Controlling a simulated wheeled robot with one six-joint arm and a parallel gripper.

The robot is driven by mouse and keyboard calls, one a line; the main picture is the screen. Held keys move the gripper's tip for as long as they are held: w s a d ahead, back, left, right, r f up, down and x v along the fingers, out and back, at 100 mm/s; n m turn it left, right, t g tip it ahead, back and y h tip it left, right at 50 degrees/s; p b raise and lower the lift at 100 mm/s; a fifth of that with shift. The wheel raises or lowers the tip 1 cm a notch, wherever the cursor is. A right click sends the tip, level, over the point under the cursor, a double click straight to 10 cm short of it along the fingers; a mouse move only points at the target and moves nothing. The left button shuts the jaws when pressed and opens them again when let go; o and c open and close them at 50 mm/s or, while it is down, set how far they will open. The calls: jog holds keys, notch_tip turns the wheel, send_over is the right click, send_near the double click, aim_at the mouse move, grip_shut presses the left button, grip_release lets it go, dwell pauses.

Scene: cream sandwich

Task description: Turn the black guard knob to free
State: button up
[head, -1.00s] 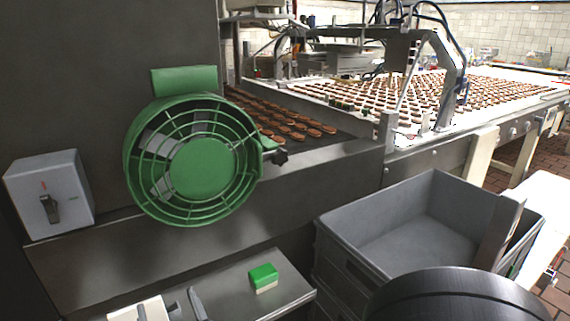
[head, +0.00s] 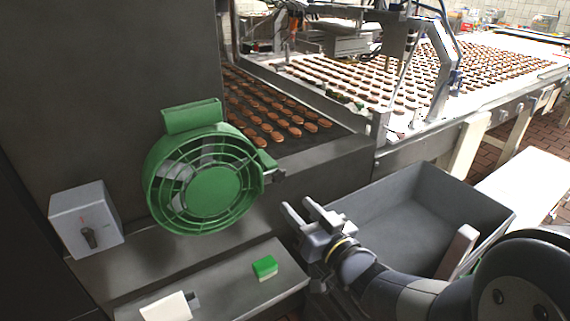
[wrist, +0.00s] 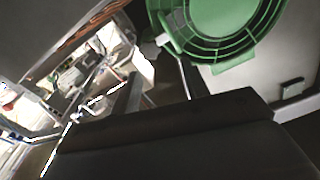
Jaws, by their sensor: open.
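The green fan guard (head: 208,188) is mounted on the dark machine wall. It also shows at the top of the wrist view (wrist: 222,25). The small black guard knob (head: 279,175) sticks out at the guard's right side in the head view. Its turn position is too small to read. My gripper (head: 300,208) is open and empty, below and slightly right of the knob, and apart from it. Its two fingers point up and left toward the guard.
A grey switch box (head: 87,222) with a dark rotary switch is left of the guard. A steel shelf (head: 225,295) below holds a green-and-white sponge (head: 265,267) and a white block (head: 166,307). A grey crate (head: 400,235) is behind my arm. Biscuits lie on the conveyor (head: 330,140).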

aim_at(280, 177)
jog(key=shift+g, duration=0.3)
jog(key=x, duration=0.3)
jog(key=d+p+x, duration=0.1)
jog(key=x, duration=0.2)
jog(key=w+p+x, duration=0.1)
jog(key=x, duration=0.2)
jog(key=shift+w+d+r, duration=0.15)
jog(key=shift+d+r, duration=0.05)
jog(key=shift+d, duration=0.1)
jog(key=shift+c, duration=0.3)
jog(key=shift+h, duration=0.3)
jog(key=c, duration=0.6)
